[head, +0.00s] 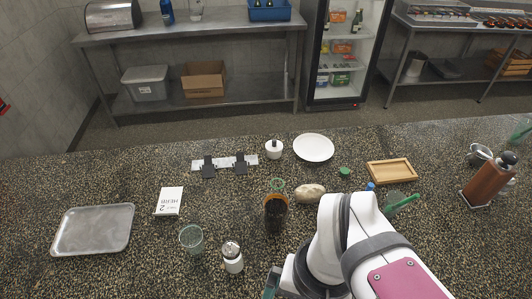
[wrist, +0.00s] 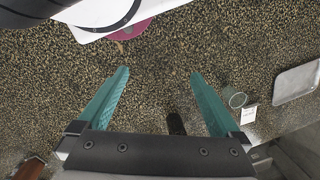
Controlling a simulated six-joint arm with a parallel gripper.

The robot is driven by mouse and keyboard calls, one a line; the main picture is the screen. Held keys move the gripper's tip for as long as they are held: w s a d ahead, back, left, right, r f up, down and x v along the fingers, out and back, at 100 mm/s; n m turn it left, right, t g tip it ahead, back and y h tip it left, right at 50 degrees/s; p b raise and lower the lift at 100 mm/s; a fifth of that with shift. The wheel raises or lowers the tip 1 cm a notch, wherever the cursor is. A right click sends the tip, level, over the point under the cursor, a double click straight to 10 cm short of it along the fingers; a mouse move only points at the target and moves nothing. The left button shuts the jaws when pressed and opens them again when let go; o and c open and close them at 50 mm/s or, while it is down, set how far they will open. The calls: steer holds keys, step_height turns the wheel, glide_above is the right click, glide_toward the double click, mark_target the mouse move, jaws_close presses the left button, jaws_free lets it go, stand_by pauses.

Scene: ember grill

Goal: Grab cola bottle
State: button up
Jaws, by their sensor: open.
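A dark brown container with an amber rim (head: 275,213) stands upright on the counter, left of my arm. It looks like the cola bottle, but no label is readable. My gripper (wrist: 159,73) is open, with its two teal fingers spread and only speckled counter between their tips. In the head view one teal finger shows low in the picture, left of my arm and nearer the front than the dark container. In the wrist view a dark rounded shape (wrist: 176,123) shows between the fingers near their base, partly cut off by the gripper body; I cannot tell what it is.
A potato-like lump (head: 310,193) lies beside the dark container.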

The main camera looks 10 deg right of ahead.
steer(key=w+d+f+n+g+h, duration=0.2)
steer(key=w+d+n+h, duration=0.25)
steer(key=n, duration=0.45)
steer(key=n+t+h, duration=0.8)
steer(key=n+t, duration=0.2)
steer(key=n, duration=1.1)
glide_toward(284, 197)
step_height(284, 197, down, 2)
steer(key=a, duration=0.3)
steer(key=shift+t, duration=0.3)
steer(key=x, duration=1.5)
steer(key=shift+d+f, duration=0.1)
steer(key=shift+f, duration=0.35)
jaws_close()
